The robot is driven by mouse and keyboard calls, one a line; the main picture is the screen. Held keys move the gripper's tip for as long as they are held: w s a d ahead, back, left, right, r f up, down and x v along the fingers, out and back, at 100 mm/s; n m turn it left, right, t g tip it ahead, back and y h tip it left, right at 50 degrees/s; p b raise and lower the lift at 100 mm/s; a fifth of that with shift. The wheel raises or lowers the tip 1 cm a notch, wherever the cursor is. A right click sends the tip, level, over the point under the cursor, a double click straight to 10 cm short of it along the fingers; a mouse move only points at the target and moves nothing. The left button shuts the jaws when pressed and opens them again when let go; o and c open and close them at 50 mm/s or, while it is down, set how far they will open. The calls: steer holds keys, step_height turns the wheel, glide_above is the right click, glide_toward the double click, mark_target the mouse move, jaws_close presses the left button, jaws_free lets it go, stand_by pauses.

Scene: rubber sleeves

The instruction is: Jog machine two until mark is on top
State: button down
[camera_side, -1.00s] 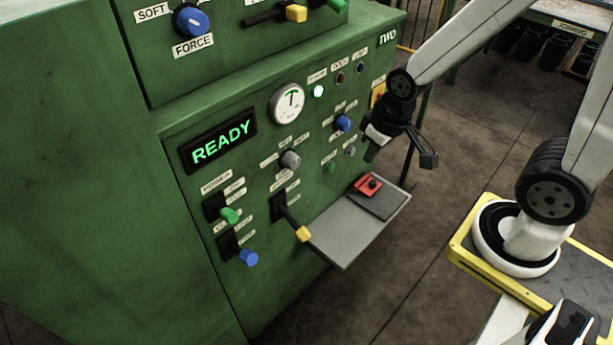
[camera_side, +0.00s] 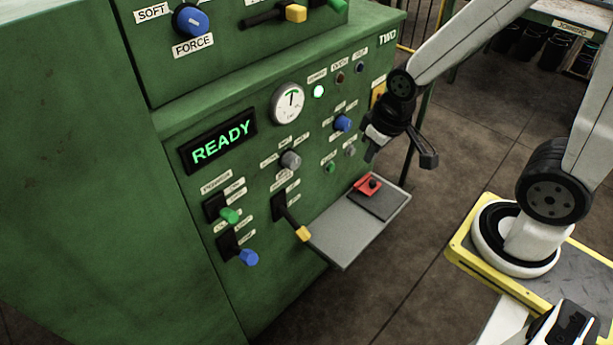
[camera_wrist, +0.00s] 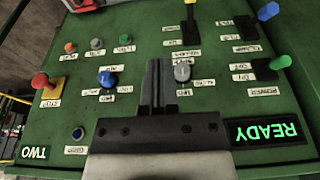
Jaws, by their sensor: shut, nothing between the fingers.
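The green panel of machine two (camera_side: 265,205) carries a lit READY display (camera_side: 218,145), which shows upside down in the wrist view (camera_wrist: 267,132). A round white dial (camera_side: 287,103) has a dark upright pointer and a green band at its top. A grey knob (camera_side: 291,160) and a blue knob (camera_side: 343,123) are on the panel; the wrist view also shows the grey knob (camera_wrist: 182,72) and the blue knob (camera_wrist: 107,78). My gripper (camera_wrist: 155,62) is shut and empty, in front of the panel between these two knobs in the wrist view. The dial is hidden there.
A yellow-tipped lever (camera_side: 302,233), a green lever (camera_side: 230,215) and a blue lever (camera_side: 249,257) stick out of the panel. A grey shelf (camera_side: 345,240) juts out below, with a red block on it. A red stop button (camera_wrist: 40,80) sits on yellow. A green lamp (camera_side: 318,91) glows.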

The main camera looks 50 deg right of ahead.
stand_by(0.4)
steer(key=m+t+h, duration=0.1)
steer(key=m+t, duration=0.3)
steer(key=m, duration=0.2)
glide_toward(351, 151)
steer(key=s+a, duration=0.2)
steer(key=s, duration=0.2)
steer(key=s+d+f+m+t, duration=0.2)
steer(key=s+d+f, duration=0.1)
steer(key=f, duration=0.5)
steer(key=shift+s+d+f+m, duration=0.25)
steer(key=shift+d+f+m, duration=0.05)
steer(key=shift+d, duration=0.1)
steer(key=shift+w, duration=0.15)
steer(key=w, duration=0.8)
steer(key=shift+w, duration=0.3)
